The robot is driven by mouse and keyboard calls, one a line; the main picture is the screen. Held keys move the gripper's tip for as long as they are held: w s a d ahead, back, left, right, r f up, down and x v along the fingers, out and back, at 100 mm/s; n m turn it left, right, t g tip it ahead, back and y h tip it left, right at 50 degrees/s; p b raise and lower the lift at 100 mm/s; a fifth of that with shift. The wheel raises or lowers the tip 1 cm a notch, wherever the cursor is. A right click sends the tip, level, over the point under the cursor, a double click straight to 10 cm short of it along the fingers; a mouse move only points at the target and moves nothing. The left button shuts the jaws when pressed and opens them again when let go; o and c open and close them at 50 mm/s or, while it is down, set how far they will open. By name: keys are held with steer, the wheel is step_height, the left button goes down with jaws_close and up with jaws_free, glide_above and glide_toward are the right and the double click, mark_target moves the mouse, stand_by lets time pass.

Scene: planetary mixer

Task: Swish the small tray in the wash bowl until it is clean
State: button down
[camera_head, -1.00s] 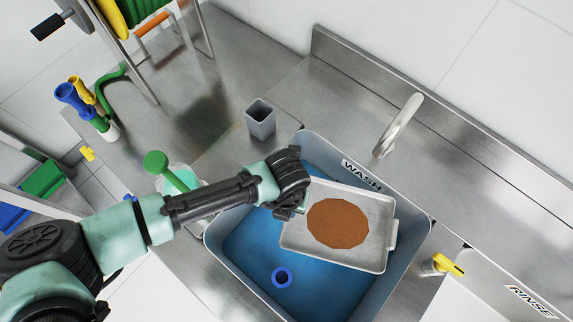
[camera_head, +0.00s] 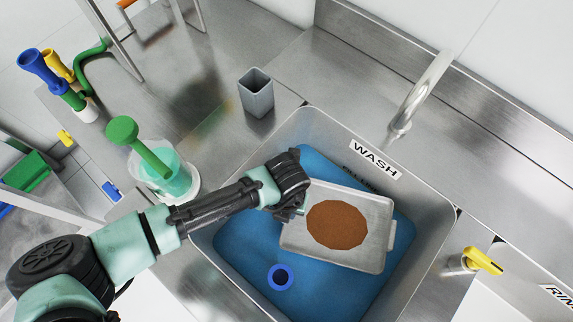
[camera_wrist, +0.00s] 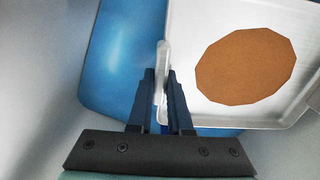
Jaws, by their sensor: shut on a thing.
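The small tray (camera_head: 372,209) is light grey and shallow, with a large brown patch (camera_head: 336,225) on its inside floor. It is over the wash bowl (camera_head: 437,235), a grey basin labelled WASH that holds blue water (camera_head: 235,245). I cannot tell whether the tray's underside touches the water.
A blue ring-shaped thing (camera_head: 281,277) shows in the bowl near the front. A grey square cup (camera_head: 256,92) stands behind the bowl. A faucet (camera_head: 420,95) rises at the back right. A container with a green-handled tool (camera_head: 140,146) stands left. A yellow tap (camera_head: 484,260) is right.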

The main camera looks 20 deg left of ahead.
steer(key=shift+f+b, duration=3.5)
steer(key=shift+f, duration=1.2)
steer(key=shift+a, duration=1.3)
steer(key=shift+d, duration=0.1)
steer(key=shift+d+p, duration=0.6)
steer(key=shift+d, duration=1.85)
steer(key=shift+a, duration=0.1)
